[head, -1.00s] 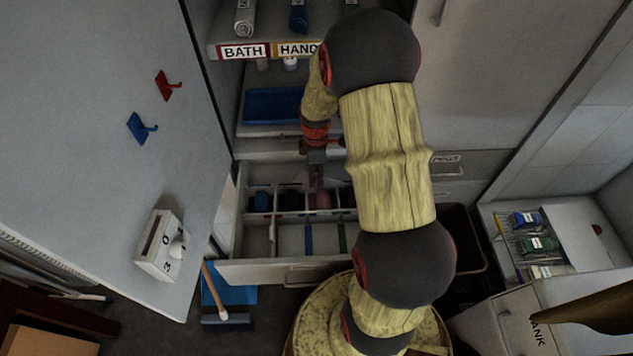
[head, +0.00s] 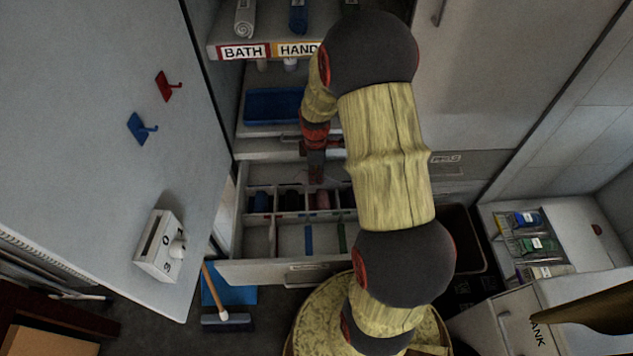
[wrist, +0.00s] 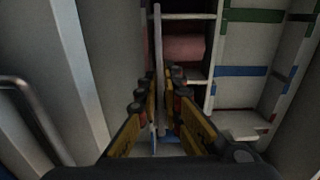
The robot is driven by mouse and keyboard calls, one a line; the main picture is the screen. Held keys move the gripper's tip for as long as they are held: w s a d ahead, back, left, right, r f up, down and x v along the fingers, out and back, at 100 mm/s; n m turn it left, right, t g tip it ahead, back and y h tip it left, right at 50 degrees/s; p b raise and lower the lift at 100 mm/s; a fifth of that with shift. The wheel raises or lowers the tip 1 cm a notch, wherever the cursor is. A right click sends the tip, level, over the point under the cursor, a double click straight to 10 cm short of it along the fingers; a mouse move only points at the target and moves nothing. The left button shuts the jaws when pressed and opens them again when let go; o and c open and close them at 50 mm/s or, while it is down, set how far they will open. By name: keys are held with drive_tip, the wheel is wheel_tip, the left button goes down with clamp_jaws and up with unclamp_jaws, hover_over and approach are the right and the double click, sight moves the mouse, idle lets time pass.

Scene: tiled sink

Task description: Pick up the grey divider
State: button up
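The grey divider (wrist: 158,40) is a thin, long strip in the wrist view, standing on edge and running away from me between my fingers. My gripper (wrist: 164,76) has its two yellow and black fingers apart, one on each side of the strip. The left finger is close to the strip, and a gap shows on the right side. I cannot tell whether the left finger touches it. In the head view my gripper (head: 316,174) is small and dark, reaching into the back of the open drawer (head: 262,271). I cannot pick out the divider between the fingers there.
The drawer has several compartments with dark and pink rolled items (wrist: 184,47). Blue strips (wrist: 241,71) and green strips (wrist: 254,15) lie on its right side in the wrist view. A shelf with a blue tray (head: 274,105) is above. A cabinet door (head: 95,110) stands open at left.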

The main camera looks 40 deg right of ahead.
clamp_jaws()
drive_tip(key=shift+r, duration=0.1)
drive_tip(key=shift+r, duration=0.2)
wheel_tip(320, 180, up, 4)
drive_tip(key=shift+f+p, duration=0.15)
drive_tip(key=shift+p, duration=0.9)
drive_tip(key=s+a+r+p, duration=0.4)
drive_tip(key=s+a+r, duration=0.2)
drive_tip(key=s+r, duration=0.3)
drive_tip(key=shift+s, duration=1.85)
drive_tip(key=shift+r, duration=0.1)
